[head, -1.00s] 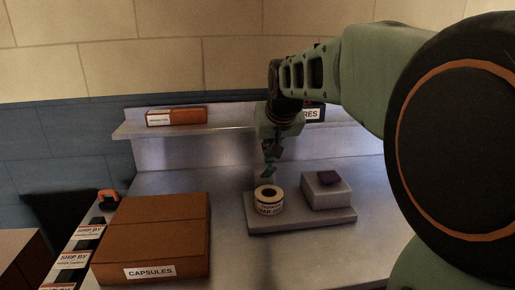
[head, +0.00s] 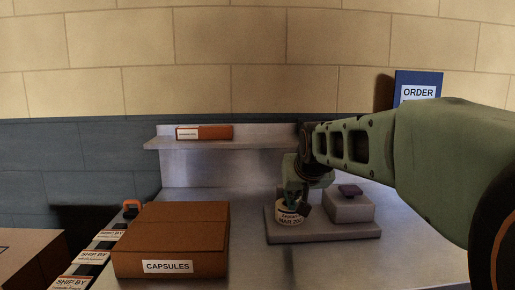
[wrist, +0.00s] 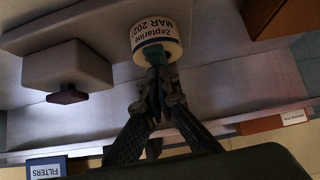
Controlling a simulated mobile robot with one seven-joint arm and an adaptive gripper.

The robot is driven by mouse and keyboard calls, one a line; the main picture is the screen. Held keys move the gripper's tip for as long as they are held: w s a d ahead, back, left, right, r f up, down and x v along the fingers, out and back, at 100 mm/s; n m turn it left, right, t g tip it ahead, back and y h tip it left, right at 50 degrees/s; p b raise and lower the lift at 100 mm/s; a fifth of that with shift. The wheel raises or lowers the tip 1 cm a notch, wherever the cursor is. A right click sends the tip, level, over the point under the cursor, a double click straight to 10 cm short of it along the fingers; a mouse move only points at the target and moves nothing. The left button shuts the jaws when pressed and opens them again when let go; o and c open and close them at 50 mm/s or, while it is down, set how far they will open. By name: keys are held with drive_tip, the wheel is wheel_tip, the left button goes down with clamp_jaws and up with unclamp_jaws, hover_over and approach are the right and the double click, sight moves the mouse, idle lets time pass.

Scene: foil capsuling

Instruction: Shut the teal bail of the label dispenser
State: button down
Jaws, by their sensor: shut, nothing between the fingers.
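The label dispenser has a grey base plate (head: 330,234) with a white label roll (head: 291,219) at its left, printed "MAR 202…". The teal bail (wrist: 153,54) shows as a small teal piece against the roll's side in the wrist view, right at my fingertips; most of it is hidden. In the head view a bit of teal shows above the roll, partly behind my gripper (head: 299,200). In the wrist view my gripper (wrist: 157,78) is shut and empty, its tips touching or very near the teal piece. The bail's exact angle cannot be told.
A grey block (head: 350,208) with a dark purple knob (head: 350,190) stands on the plate, right of the roll. A brown CAPSULES box (head: 170,235) is at the left. A shelf (head: 260,143) runs along the back. Bare bench lies in front of the plate.

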drive_tip(key=shift+s+f, duration=0.15)
drive_tip(key=shift+f, duration=0.3)
idle(0.4)
